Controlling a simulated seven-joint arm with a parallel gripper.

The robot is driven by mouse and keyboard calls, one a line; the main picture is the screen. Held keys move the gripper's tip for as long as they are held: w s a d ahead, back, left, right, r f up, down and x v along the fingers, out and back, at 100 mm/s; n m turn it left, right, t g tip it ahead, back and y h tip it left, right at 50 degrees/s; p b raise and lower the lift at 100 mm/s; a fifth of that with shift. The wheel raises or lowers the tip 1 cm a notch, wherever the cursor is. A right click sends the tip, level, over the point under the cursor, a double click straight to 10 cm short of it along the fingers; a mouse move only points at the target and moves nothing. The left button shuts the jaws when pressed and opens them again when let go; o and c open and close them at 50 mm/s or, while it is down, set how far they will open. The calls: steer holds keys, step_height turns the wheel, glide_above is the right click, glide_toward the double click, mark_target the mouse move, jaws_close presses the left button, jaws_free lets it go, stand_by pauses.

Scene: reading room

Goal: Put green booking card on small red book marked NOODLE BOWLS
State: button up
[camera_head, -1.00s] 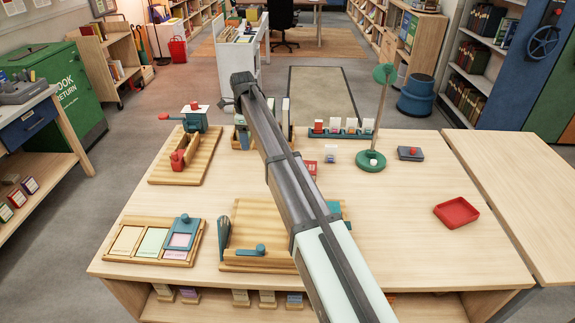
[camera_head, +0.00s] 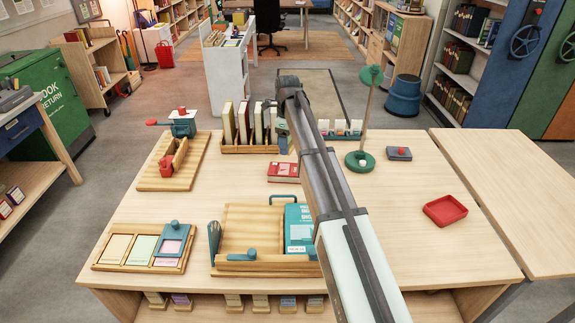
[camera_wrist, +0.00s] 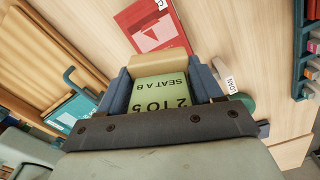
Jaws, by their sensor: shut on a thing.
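My gripper (camera_head: 283,135) is shut on the green booking card (camera_wrist: 160,96), held above the table. In the wrist view the card's printing reads upside down, "SEAT A B" and "2 TO 5", and a tan block-like edge runs along its far end between the blue jaws (camera_wrist: 163,88). The small red book (camera_head: 283,172) lies flat on the table, below my gripper in the head view. It also shows in the wrist view (camera_wrist: 150,28), just beyond the card and apart from it in the picture. Its title is not readable. The card cannot be made out in the head view.
A wooden rack of upright books (camera_head: 235,150) stands behind the red book. A wooden tray (camera_head: 240,225) with a teal book (camera_head: 298,225) is in front. A green-based stand (camera_head: 358,162) and a red tray (camera_head: 445,210) are to the right. Bare tabletop lies between.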

mark_target(288, 170)
steer(key=shift+f, duration=4.2)
steer(key=shift+f, duration=0.15)
steer(key=o, duration=1.1)
step_height(288, 170, up, 12)
steer(key=shift+r, duration=0.15)
